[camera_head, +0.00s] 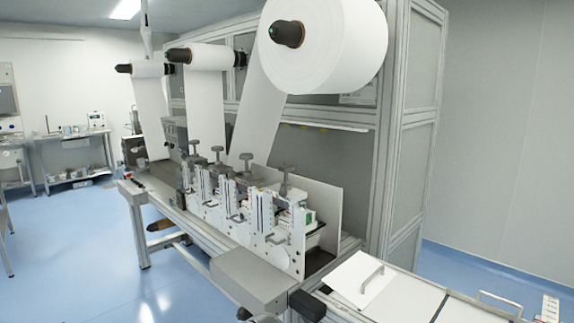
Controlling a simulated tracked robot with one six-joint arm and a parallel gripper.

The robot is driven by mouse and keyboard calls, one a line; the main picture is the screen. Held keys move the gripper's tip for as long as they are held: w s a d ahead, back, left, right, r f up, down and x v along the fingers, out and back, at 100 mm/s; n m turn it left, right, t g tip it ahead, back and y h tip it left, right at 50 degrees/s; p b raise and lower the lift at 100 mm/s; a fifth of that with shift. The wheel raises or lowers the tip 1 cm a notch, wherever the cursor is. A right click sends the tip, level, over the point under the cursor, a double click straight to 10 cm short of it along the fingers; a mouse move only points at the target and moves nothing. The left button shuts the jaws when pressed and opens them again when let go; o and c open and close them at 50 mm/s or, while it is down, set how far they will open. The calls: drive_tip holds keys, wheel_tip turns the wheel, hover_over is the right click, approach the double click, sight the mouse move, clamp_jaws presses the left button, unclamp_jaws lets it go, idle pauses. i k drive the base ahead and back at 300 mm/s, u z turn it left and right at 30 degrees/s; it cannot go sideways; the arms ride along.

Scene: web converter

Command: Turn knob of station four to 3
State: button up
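A row of white stations stands on the web converter's bench in the middle of the head view. Each has a grey T-shaped knob on top: the nearest knob (286,170), a second knob (246,158), a third knob (217,150) and the farthest knob (195,144). The nearest station (262,212) has white plates and slots. I cannot tell which one is station four, and no scale or number is readable. My gripper is not in view.
A large white roll (335,45) hangs above the stations, with webs running down from it and smaller rolls. A grey box (248,280) juts out at the front. A white lid with a handle (360,280) lies at lower right. Blue floor (70,250) is clear at left.

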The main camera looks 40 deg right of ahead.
sight(285, 167)
drive_tip(key=i, duration=0.95)
